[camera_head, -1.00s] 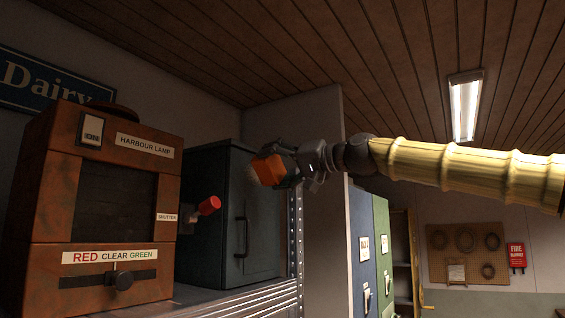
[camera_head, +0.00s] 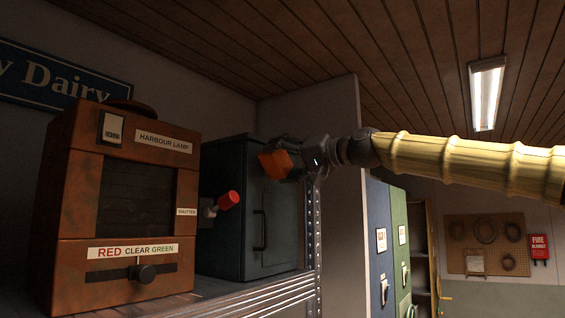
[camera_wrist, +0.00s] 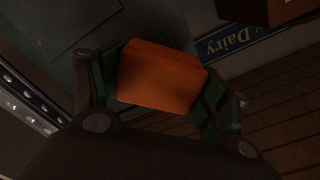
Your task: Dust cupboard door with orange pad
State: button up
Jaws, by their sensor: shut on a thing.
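My gripper (camera_head: 284,158) is shut on the orange pad (camera_head: 274,163), in front of the upper right part of the dark cupboard door (camera_head: 268,210). In the wrist view the orange pad (camera_wrist: 160,76) sits between the two green-lined fingers of my gripper (camera_wrist: 158,88). The dark cupboard door (camera_wrist: 72,28) shows beyond it at the upper left. The door is closed and has a vertical handle (camera_head: 259,230) below the pad. I cannot tell whether the pad touches the door.
The brown harbour lamp box (camera_head: 65,215) stands left of the cupboard, with a red-ended lever (camera_head: 228,200) sticking out towards the door. A perforated metal upright (camera_head: 313,235) stands at the shelf's right end. Blue (camera_head: 379,235) and green lockers (camera_head: 399,225) stand farther right.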

jog(key=shift+w+f, duration=0.15)
jog(key=shift+w, duration=0.25)
jog(key=shift+a, duration=0.1)
jog(key=shift+s+a, duration=0.1)
jog(key=shift+w+a, duration=0.5)
jog(key=shift+a, duration=0.05)
dwell(0.4)
jog(key=w+d, duration=0.7)
jog(key=w, duration=0.2)
jog(key=shift+w, duration=0.35)
dwell(1.0)
